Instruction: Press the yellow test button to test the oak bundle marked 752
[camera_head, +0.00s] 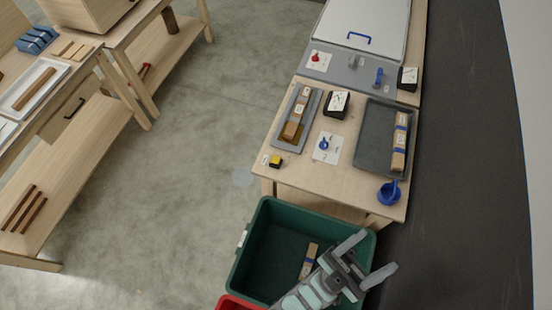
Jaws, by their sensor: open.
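The yellow button (276,160) sits on a small dark base at the front left corner of the wooden table (309,175). One wooden bundle (298,112) with a band lies in a narrow grey tray (311,122) behind the button. A second bundle with blue bands (399,142) lies in a wide dark tray (374,132) at the right. A third bundle (308,261) lies in the green bin (246,262). The bundle markings are too small to read. My gripper (376,252) is open and empty, over the green bin's right side, below and right of the button.
A blue cup (389,193) stands at the table's front right. A red bin (236,303) is at the bottom. Open floor lies left, before another workbench (88,125).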

